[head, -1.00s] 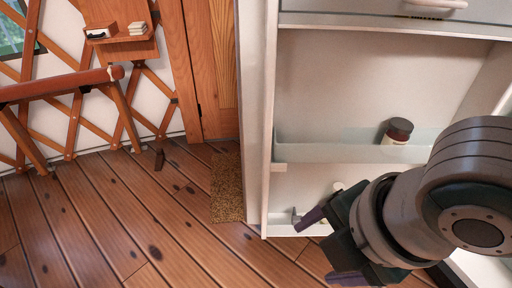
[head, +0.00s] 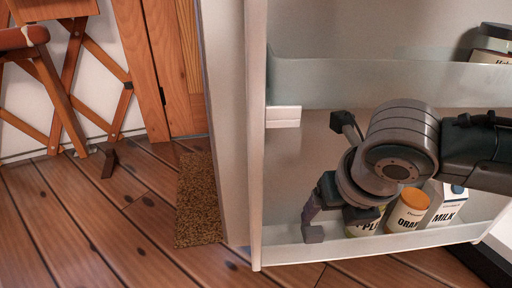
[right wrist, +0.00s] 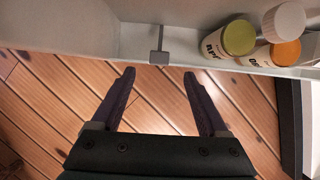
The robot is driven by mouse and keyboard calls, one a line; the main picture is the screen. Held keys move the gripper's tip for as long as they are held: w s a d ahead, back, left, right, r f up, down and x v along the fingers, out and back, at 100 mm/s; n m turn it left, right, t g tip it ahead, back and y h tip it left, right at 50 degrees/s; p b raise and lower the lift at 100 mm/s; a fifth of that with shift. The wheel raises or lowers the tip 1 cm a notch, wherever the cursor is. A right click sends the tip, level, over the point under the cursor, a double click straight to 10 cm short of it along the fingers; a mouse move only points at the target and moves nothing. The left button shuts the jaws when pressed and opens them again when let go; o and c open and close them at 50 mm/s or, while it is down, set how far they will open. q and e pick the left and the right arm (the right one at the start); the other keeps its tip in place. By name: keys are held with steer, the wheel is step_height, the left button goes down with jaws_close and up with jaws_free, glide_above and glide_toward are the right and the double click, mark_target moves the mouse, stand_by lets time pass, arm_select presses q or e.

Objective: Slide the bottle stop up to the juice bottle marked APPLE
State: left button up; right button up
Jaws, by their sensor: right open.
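The grey bottle stop (right wrist: 158,55) sits on the front rim of the lower door shelf (right wrist: 185,55) in the right wrist view; its grey block also shows in the head view (head: 313,234). The APPLE juice bottle (right wrist: 213,45), with a green cap, stands on this shelf to the right of the stop, with a clear gap between them. In the head view the APPLE bottle (head: 363,226) is partly hidden by my right arm. My right gripper (right wrist: 159,76) is open and empty, its dark purple fingers pointing towards the stop, which appears just beyond and between the tips. My left gripper is out of view.
The upper door shelf (head: 370,83) runs above my right gripper and holds a jar (head: 490,57) at far right. Left of the door are a mat (head: 200,200) and open wooden floor.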

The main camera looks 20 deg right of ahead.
mark_target(315, 231)
steer(key=b+x, duration=0.4)
steer(key=x, duration=0.1)
steer(key=b+x, duration=0.3)
steer(key=shift+s+a+f, duration=0.15)
steer(key=shift+s+f, duration=0.1)
steer(key=shift+s, duration=0.1)
steer(key=shift+w+f+b, duration=0.3)
steer(key=shift+f+b, duration=0.3)
steer(key=shift+b, duration=0.1)
steer(key=c, duration=1.1)
jaws_close()
